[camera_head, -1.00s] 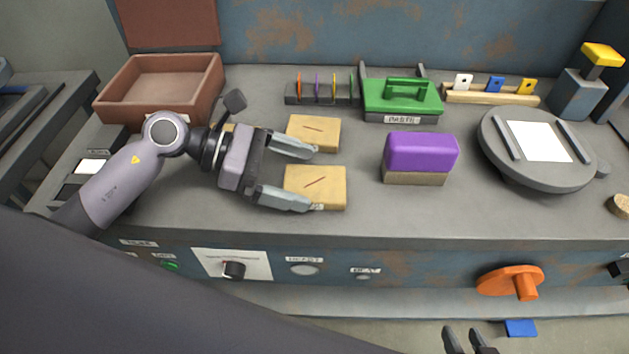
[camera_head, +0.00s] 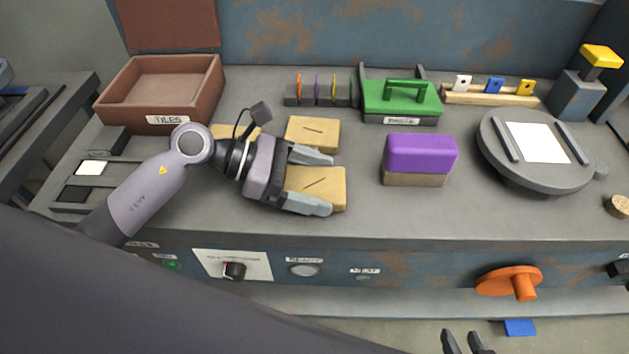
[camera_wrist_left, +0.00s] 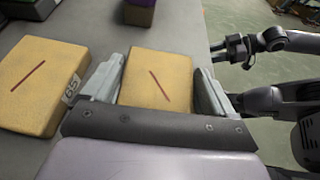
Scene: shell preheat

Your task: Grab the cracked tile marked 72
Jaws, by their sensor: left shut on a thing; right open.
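A yellow tile (camera_head: 325,185) with a dark slanting crack lies on the grey bench, nearest the front edge. My left gripper (camera_head: 312,180) is shut on it, one finger along each side; the left wrist view also shows this tile (camera_wrist_left: 156,80) between the fingers. Its number label is hidden now. A second cracked yellow tile (camera_head: 313,132) lies just behind it; in the left wrist view this tile (camera_wrist_left: 38,80) has a sideways label that looks like 65. A third yellow tile (camera_head: 238,131) is mostly hidden behind my left arm. My right gripper (camera_head: 466,342) is open and empty at the bottom edge.
A brown box (camera_head: 165,95) labelled TILES stands back left. A purple-topped block (camera_head: 420,155) stands right of the tiles, with a green-lidded container (camera_head: 402,98) behind it. A round grey plate (camera_head: 535,150) is further right. An orange handle (camera_head: 510,281) sticks out of the front panel.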

